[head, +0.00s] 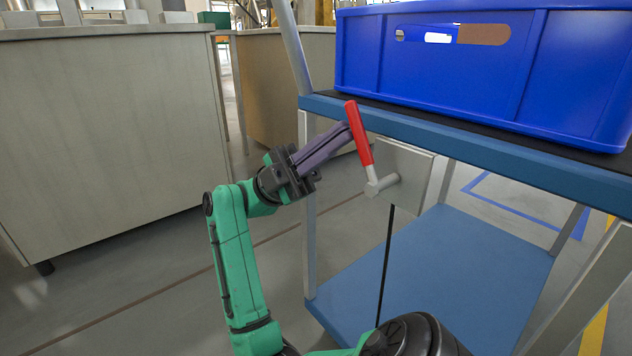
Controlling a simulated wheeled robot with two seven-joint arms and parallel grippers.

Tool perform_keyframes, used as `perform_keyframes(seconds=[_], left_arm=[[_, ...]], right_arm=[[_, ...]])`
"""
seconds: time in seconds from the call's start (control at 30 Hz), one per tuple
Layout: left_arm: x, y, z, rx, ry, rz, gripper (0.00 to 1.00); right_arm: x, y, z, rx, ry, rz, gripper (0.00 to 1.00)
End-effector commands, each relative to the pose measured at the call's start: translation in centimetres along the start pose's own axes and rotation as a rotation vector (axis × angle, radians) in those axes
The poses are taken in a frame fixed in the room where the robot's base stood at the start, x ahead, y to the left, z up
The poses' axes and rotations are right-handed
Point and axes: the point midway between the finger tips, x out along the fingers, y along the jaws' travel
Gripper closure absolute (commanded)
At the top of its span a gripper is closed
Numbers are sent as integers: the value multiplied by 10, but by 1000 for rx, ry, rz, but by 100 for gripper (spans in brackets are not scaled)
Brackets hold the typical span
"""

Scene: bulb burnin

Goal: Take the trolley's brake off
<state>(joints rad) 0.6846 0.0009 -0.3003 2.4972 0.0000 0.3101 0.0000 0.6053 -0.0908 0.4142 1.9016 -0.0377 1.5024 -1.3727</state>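The trolley's brake is a red-handled lever (359,133) on a grey pivot (382,184), fixed to a pale plate under the trolley's top deck. The lever stands nearly upright, tilted a little to the left at its top. My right gripper (350,136), on the green arm, has its dark purple fingers at the red handle from the left. The fingers look close together and reach the handle's upper half. I cannot tell whether they are closed on it, as the handle hides the tips. My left gripper is not in view.
The trolley has a blue top deck (480,146) carrying a blue crate (445,75), and a blue lower shelf (450,270). A metal post (293,50) rises at its left corner. A grey cabinet (110,130) stands at left; floor between it and the trolley is clear.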

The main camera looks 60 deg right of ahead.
Motion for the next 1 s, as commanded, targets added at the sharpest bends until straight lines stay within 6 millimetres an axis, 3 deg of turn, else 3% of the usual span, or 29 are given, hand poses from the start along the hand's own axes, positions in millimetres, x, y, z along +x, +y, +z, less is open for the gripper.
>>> perform_keyframes(seconds=[0.13, 0.3, 0.5, 1.0], left_arm=[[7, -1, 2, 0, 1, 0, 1], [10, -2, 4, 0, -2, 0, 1], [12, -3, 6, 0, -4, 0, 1], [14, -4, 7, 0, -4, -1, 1]], right_arm=[[13, -4, -2, 27, 0, 140, 100], [23, -3, -4, 26, 0, 140, 100], [32, -2, -6, 53, 0, 271, 100], [41, 1, -8, 52, 2, 265, 100]])
